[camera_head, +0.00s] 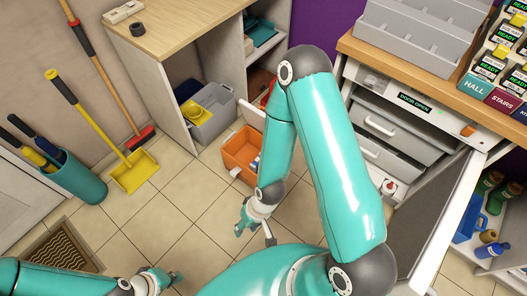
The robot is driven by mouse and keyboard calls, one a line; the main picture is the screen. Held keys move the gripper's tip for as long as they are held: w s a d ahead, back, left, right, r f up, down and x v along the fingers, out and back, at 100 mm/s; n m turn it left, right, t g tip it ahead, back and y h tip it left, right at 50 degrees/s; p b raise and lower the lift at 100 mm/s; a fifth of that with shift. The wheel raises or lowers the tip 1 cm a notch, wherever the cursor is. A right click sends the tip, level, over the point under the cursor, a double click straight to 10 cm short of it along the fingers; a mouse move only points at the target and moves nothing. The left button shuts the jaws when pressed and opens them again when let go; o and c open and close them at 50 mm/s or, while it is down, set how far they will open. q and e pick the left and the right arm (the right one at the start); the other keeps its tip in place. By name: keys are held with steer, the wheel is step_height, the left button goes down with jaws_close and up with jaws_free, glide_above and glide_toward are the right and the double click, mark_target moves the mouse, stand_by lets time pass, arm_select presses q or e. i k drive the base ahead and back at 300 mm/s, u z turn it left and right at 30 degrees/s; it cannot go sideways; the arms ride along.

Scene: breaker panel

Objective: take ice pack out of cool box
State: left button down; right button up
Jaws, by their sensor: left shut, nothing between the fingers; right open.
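An orange open-topped box (238,148), which looks like the cool box, stands on the tiled floor near the middle. A pale panel like a raised lid (251,116) shows at its back. A small blue and white item (255,163), possibly the ice pack, shows at its right inside; my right arm hides part of that side. My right gripper (254,232) is open and empty, pointing down over the floor in front of the box. My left gripper (168,279) is shut and empty at the bottom edge, well apart from the box.
A grey bin with a yellow item (212,128) stands behind the box under a wooden-topped cabinet (180,30). A broom, a yellow dustpan (135,172) and a teal tub (80,182) are at left. Floor tiles (185,225) between are clear.

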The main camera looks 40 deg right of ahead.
mark_target(254, 166)
steer(key=z, duration=0.3)
steer(key=i, duration=0.85)
steer(key=z, duration=0.4)
steer(key=k, duration=0.9)
steer(key=z, duration=0.15)
steer(key=i, duration=0.9)
steer(key=u, duration=0.05)
